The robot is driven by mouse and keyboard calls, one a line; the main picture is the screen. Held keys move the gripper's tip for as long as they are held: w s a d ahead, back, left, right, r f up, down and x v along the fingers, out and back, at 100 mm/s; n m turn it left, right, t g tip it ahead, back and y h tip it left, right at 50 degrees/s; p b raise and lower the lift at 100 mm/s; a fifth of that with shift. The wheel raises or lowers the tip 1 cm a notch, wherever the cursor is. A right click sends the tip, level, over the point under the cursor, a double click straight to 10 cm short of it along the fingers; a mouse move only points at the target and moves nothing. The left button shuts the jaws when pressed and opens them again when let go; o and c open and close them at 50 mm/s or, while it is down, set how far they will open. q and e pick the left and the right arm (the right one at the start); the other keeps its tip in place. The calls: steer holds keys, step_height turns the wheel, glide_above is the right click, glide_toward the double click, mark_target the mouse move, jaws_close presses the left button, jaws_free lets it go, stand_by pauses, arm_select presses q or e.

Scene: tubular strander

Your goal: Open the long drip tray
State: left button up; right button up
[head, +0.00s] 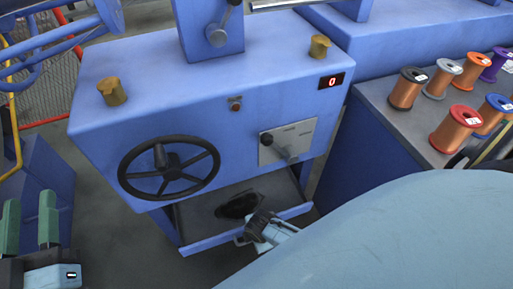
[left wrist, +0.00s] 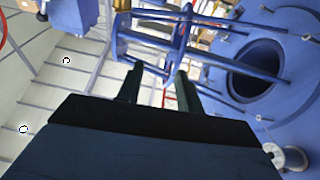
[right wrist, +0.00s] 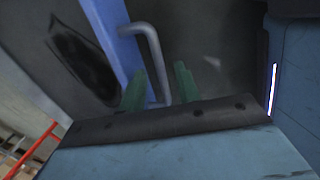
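The long drip tray (head: 200,219) is a grey-floored tray with a blue front lip, low under the blue machine. It sticks out partway, and a dark oily patch lies on its floor. In the right wrist view, its blue lip (right wrist: 118,40) carries a grey bent bar handle (right wrist: 154,50). My right gripper (head: 250,236) is at the lip. Its green fingers (right wrist: 160,82) stand apart, with the handle's lower part between them; contact is not clear. My left gripper (head: 29,218) is open and empty at the lower left, away from the tray; its fingers also show apart in the left wrist view (left wrist: 158,80).
The machine front has a black handwheel (head: 169,168) and a lever plate (head: 287,141) above the tray. A bench (head: 385,119) with several wire spools stands at the right. A blue block (head: 45,180) stands at the left. Grey floor is free in front of the tray.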

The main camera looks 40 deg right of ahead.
steer(key=shift+f, duration=0.2)
steer(key=shift+c, duration=0.4)
jaws_close()
